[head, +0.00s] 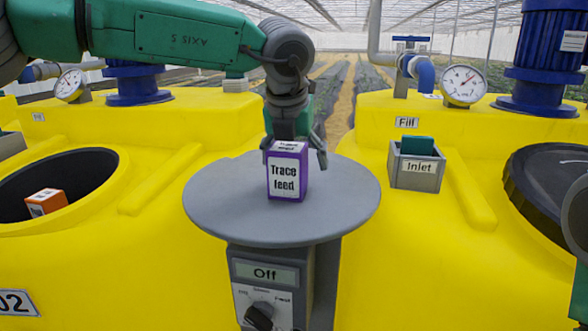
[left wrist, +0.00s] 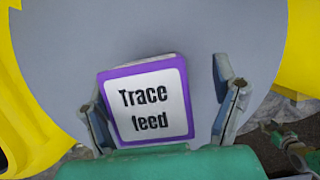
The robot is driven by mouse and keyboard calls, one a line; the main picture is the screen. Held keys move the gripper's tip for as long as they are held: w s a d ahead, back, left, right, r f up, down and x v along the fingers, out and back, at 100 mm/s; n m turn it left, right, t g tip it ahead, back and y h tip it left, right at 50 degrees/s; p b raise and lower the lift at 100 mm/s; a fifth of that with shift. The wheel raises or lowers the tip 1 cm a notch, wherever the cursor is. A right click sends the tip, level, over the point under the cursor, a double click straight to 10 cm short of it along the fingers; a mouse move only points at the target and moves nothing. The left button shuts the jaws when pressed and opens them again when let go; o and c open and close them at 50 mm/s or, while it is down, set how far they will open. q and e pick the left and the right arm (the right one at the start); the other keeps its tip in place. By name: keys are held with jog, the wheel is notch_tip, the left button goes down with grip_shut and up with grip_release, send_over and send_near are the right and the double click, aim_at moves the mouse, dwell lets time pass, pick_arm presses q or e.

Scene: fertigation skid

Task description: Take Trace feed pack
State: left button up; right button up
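The Trace feed pack (head: 288,176) is a purple box with white labels. It stands upright on a round grey table (head: 220,205) in the middle of the head view. My left gripper (head: 296,157) comes down over the pack from above, with its fingers on either side. In the left wrist view the pack (left wrist: 150,105) lies between the fingers of my left gripper (left wrist: 160,100). The left finger is close to the pack's side, and a clear gap shows before the right finger. The gripper is open.
Yellow tanks flank the table. The left tank's opening (head: 95,160) holds an orange pack (head: 46,202). A grey box labelled Inlet (head: 416,172) holds a green item (head: 417,145) on the right. Below the table is a control box reading Off (head: 264,273) with a knob (head: 259,316).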

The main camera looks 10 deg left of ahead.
pick_arm(q)
jog(key=shift+a, duration=0.6)
jog(key=shift+c, duration=0.8)
jog(key=shift+s+a, duration=0.1)
jog(key=shift+a, duration=0.4)
jog(key=c, duration=1.4)
jog(key=shift+d, duration=0.15)
